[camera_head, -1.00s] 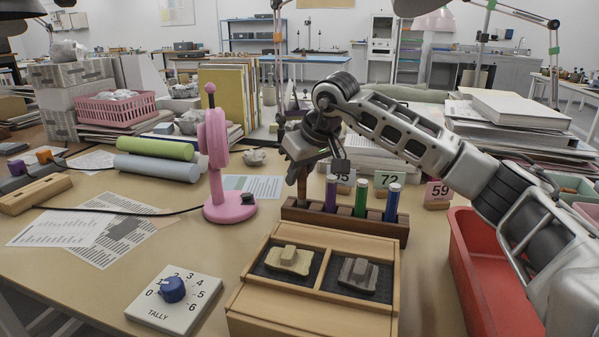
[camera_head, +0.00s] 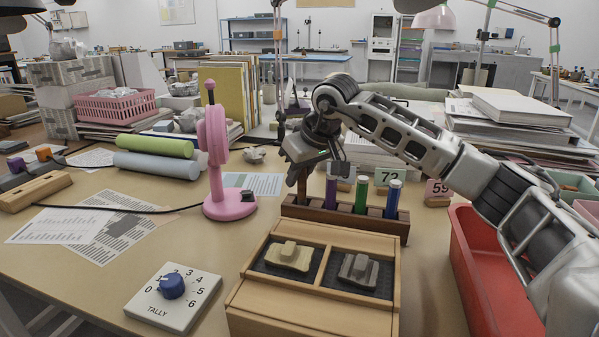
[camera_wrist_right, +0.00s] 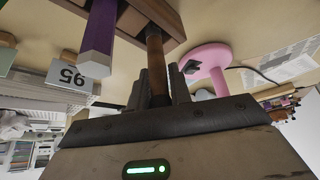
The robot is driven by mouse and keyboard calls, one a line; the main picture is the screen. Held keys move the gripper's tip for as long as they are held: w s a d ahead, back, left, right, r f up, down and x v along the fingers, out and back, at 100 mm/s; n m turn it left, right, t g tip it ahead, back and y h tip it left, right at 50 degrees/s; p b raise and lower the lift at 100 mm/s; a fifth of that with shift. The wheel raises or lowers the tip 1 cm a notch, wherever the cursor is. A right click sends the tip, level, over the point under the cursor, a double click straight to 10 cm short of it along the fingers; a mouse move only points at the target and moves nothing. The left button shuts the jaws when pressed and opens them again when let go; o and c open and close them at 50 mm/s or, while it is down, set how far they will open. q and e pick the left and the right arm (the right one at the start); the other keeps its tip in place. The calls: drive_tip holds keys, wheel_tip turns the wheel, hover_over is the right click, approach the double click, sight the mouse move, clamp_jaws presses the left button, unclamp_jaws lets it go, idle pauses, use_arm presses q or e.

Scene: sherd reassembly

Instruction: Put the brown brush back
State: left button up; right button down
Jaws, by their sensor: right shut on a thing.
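The brown brush (camera_wrist_right: 154,55) is held upright between the fingers of my right gripper (camera_wrist_right: 164,88) in the right wrist view. The brush's far end meets the dark wooden rack (camera_wrist_right: 155,10); how deep it sits in its slot I cannot tell. In the head view my right gripper (camera_head: 312,172) is over the left end of the rack (camera_head: 345,222), and the brush (camera_head: 302,187) shows only in part below it. A purple brush (camera_head: 331,193), a green one (camera_head: 362,195) and a blue one (camera_head: 391,200) stand in the rack to the right. My left gripper is out of view.
A pink stand (camera_head: 229,204) is left of the rack. A wooden box (camera_head: 262,300) with two sherds lies in front, beside a tally dial (camera_head: 172,290). A red bin (camera_head: 490,275) stands at right, under my arm. Number cards stand behind the rack.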

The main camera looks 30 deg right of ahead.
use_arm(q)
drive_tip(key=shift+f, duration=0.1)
use_arm(e)
drive_tip(key=shift+f, duration=0.15)
drive_tip(key=c, duration=1.2)
unclamp_jaws()
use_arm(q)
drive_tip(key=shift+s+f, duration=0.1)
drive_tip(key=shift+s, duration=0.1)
use_arm(e)
drive_tip(key=shift+s+r, duration=0.1)
drive_tip(key=shift+r, duration=0.25)
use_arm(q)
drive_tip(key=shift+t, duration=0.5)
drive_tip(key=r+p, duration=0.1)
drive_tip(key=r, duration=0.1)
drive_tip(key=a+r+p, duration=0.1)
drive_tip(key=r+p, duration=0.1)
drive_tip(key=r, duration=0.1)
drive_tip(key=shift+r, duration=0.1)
use_arm(e)
drive_tip(key=v, duration=1.5)
drive_tip(key=shift+s+r, duration=0.1)
drive_tip(key=shift+s, duration=0.05)
